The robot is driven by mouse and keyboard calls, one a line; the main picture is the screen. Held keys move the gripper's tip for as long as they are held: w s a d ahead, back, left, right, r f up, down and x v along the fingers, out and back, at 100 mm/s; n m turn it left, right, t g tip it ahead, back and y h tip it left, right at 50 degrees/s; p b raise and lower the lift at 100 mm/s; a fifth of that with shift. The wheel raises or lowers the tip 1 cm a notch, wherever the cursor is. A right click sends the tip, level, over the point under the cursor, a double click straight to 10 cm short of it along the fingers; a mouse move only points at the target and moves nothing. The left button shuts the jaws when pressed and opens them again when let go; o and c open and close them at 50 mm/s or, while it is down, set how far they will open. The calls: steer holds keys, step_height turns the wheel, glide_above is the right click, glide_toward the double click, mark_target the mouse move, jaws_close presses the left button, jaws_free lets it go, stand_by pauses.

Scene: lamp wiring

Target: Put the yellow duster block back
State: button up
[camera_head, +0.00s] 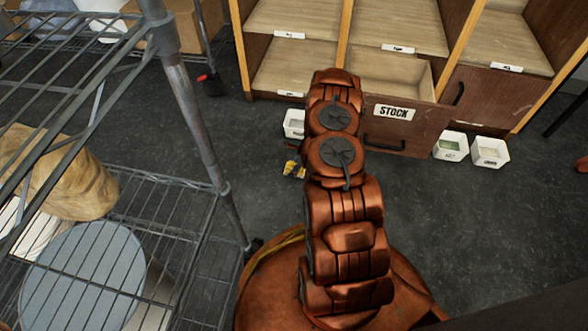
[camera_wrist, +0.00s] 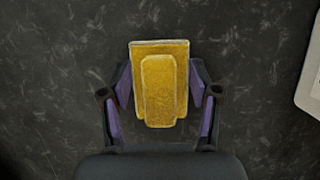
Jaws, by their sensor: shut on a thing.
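The yellow duster block (camera_wrist: 162,60) is a wide yellow slab with a narrower raised part, in the middle of the wrist view. My gripper (camera_wrist: 160,88) has a dark finger with a purple pad on each side of the block and is shut on it. In the head view the yellow block (camera_head: 292,169) shows small, just left of my arm, over the dark floor. My arm hides most of the gripper there. How high the block is above the floor is hard to tell.
A wooden drawer marked STOCK (camera_head: 394,112) stands pulled out below shelves. White bins stand on the floor right of it (camera_head: 450,147), (camera_head: 490,153), and another behind my arm (camera_head: 293,124). A pale edge (camera_wrist: 309,85) shows right in the wrist view. A wire rack (camera_head: 196,125) stands left.

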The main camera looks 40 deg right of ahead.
steer(key=shift+f, duration=0.1)
steer(key=o, duration=1.3)
steer(key=shift+o, duration=0.2)
steer(key=p+v, duration=0.5)
steer(key=v, duration=0.7)
steer(key=shift+p, duration=0.3)
